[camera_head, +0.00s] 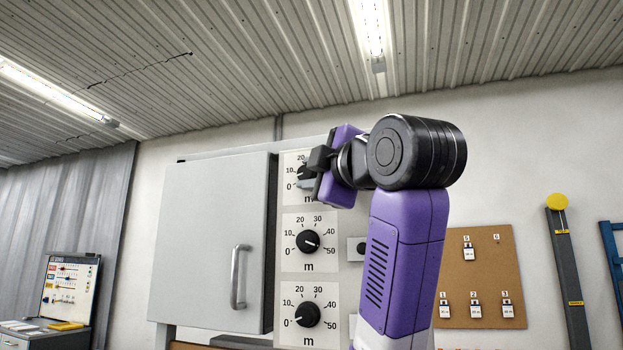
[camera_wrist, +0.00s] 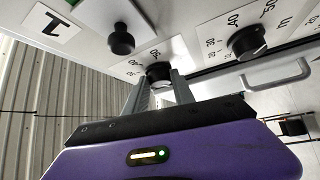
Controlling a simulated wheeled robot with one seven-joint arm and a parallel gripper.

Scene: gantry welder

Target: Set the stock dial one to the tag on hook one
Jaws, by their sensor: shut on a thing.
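The top dial of the column, stock dial one (camera_head: 293,172), has a 0-to-50 m scale and is partly hidden behind my gripper. In the wrist view its black knob (camera_wrist: 160,72) sits between my two fingers. My gripper (camera_head: 308,170) is shut on this knob; it also shows in the wrist view (camera_wrist: 160,92). The knob's pointer cannot be made out. A plate reading 1 (camera_wrist: 54,29) is beside it, upside down in the wrist view. The tag on hook one (camera_head: 445,311) hangs lower left on the cork board; its print is too small to read surely.
Below are a middle dial (camera_head: 308,242) and a bottom dial (camera_head: 307,314). A black push knob (camera_wrist: 121,40) is close to my fingers. A grey cabinet door (camera_head: 205,240) with a handle stands left. The cork board (camera_head: 480,262) holds several tags.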

